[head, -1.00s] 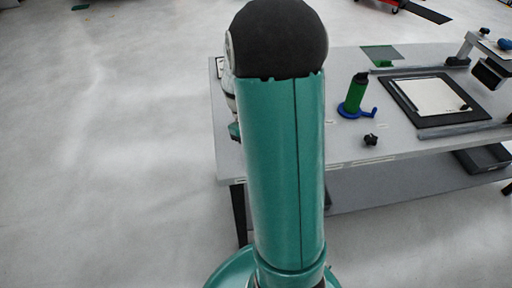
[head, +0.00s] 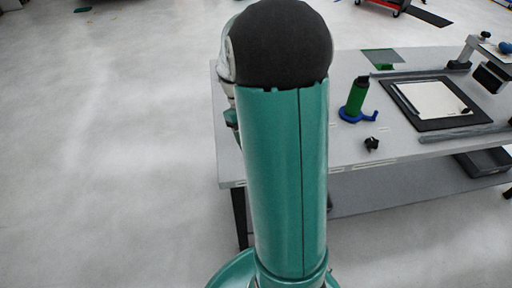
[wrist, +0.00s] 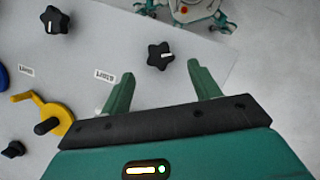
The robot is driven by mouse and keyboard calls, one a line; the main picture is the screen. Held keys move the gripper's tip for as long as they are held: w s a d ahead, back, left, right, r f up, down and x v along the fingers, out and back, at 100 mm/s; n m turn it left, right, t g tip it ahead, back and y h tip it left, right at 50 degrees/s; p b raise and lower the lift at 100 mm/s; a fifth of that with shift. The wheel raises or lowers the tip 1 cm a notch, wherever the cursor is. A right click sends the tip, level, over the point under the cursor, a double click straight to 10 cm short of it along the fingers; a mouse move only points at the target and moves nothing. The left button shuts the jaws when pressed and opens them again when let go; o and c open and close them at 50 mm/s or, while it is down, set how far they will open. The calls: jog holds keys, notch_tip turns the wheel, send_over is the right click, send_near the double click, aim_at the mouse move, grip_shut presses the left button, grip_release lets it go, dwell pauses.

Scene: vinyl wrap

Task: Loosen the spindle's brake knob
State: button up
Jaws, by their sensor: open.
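In the wrist view, a black star-shaped knob (wrist: 160,57) with a small white mark lies on the grey bench top, just beyond and between the fingertips of my gripper (wrist: 160,72). The gripper is open and empty, with its two green fingers apart. A second, similar black knob (wrist: 54,20) is at upper left. Printed labels by the knobs are too small to read, so I cannot tell which one is the brake knob. In the head view, a green roll (head: 356,98) stands upright on a blue spindle base (head: 352,115). My arm hides these knobs there.
A yellow crank (wrist: 48,112) with a black handle is left of my gripper. A small black knob (head: 371,144) sits near the bench's (head: 345,152) front edge. A black-framed white sheet (head: 432,98) lies farther right. The bench edge runs close beyond the nearer star knob.

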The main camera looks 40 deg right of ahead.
jog(key=v, duration=0.8)
jog(key=shift+w+r, duration=0.15)
jog(key=shift+r, duration=0.15)
jog(key=s+a+r+t, duration=0.2)
jog(key=s+a+t, duration=0.1)
jog(key=a, duration=0.4)
jog(key=s+a+r+t, duration=0.2)
jog(key=s+a+t, duration=0.1)
jog(key=a, duration=0.5)
jog(key=s+a+r+t, duration=0.3)
jog(key=s+a+t, duration=0.1)
jog(key=a, duration=0.4)
jog(key=shift+s, duration=0.4)
